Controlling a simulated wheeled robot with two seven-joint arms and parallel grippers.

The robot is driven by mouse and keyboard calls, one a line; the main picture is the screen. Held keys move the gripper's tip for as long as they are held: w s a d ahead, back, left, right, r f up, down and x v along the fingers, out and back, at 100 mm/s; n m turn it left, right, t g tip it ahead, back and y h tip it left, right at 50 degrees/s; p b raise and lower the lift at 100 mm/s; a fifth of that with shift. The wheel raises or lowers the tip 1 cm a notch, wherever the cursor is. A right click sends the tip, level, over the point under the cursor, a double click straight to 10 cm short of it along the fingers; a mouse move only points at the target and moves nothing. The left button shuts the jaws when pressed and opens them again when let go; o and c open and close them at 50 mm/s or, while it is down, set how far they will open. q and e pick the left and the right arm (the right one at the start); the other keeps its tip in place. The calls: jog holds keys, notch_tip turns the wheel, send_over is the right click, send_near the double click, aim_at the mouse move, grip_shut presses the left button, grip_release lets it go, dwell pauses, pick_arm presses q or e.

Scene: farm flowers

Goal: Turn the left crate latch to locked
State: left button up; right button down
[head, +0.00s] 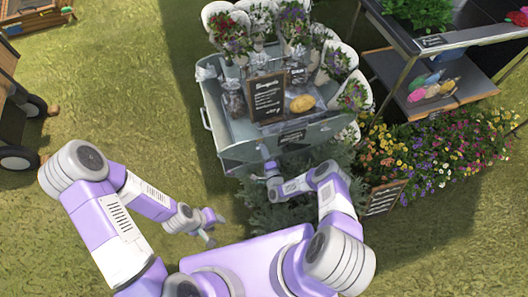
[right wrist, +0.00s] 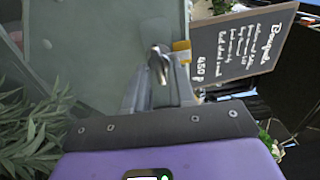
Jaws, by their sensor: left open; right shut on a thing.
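The grey-green crate (head: 212,118), full of flower bouquets, stands ahead of me in the head view; its front panel also fills the upper left of the right wrist view (right wrist: 100,40). My right gripper (head: 267,158) is at the crate's front. In the right wrist view its fingers (right wrist: 160,78) are shut on a small silver latch lever (right wrist: 158,64), with a yellow piece (right wrist: 181,50) beside it. The latch is too small to make out in the head view, and its turn angle is unclear. My left gripper (head: 208,233) is open and empty, low over the grass, away from the crate.
Green foliage (head: 285,215) grows below my right arm. Colourful flowers (head: 435,150) and a shelf stand are right.

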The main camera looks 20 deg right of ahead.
dwell(0.3)
jog(key=c, duration=1)
grip_release()
jog(key=s+p, duration=0.2)
jog(key=s, duration=0.5)
jog(key=shift+s, duration=0.3)
